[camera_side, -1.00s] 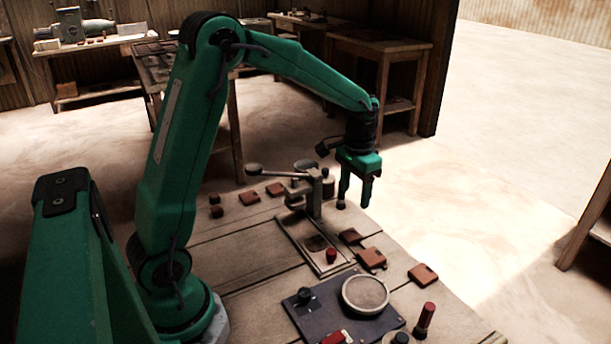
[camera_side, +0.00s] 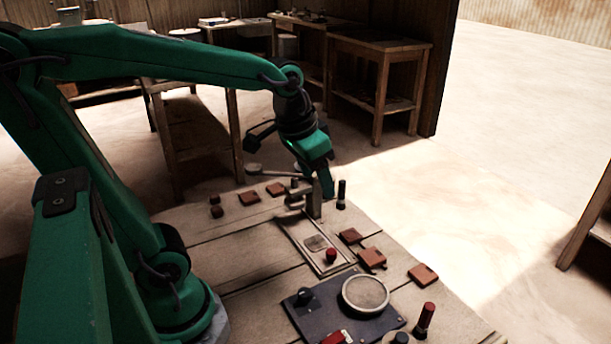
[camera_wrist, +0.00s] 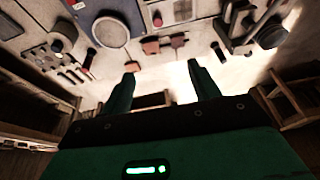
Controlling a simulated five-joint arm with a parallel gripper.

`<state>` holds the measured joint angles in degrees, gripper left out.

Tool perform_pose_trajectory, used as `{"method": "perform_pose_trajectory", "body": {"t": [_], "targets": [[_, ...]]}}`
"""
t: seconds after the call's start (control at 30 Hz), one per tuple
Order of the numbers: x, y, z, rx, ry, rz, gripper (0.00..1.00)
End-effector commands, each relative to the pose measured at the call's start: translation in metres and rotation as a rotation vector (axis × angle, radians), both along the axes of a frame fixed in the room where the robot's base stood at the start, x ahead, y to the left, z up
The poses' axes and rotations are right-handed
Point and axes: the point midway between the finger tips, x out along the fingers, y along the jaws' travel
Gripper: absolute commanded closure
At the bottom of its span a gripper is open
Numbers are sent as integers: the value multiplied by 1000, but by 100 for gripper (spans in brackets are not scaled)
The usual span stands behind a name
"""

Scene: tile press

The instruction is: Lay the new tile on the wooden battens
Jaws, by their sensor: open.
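Several small red-brown tiles lie on the bench: three along the right side, a near one (camera_side: 423,274), a middle one (camera_side: 371,259) and a far one (camera_side: 350,236), and two at the back left (camera_side: 262,193). I cannot tell which is the new tile, and I cannot make out the wooden battens. A grey patch (camera_side: 316,243) shows in the press's pale bed (camera_side: 298,233). My gripper (camera_side: 322,186) is tilted above and behind the press post. In the wrist view its fingers (camera_wrist: 162,66) are apart with nothing between them; two tiles (camera_wrist: 164,44) lie beyond them.
The press post (camera_side: 314,203) stands at the back of its bed, a red knob (camera_side: 331,255) at the front. An upright black-handled tool (camera_side: 341,194) is right of the post. A round dish (camera_side: 366,294) sits on a dark plate (camera_side: 318,318) in front. Open floor lies right of the bench.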

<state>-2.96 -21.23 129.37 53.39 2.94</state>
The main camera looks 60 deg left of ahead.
Motion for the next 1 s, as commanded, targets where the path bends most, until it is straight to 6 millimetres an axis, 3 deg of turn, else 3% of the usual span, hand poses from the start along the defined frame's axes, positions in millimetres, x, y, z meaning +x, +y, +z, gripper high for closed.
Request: {"method": "perform_pose_trajectory", "body": {"t": [0.2, 0.4, 0.6, 1.0], "targets": [[-40, -9, 6, -5, -87, -3, 39], [-65, -14, 4, -12, -146, -4, 39], [-75, -16, 1, -16, -169, -5, 39], [-75, -16, 1, -16, -170, -4, 39]]}}
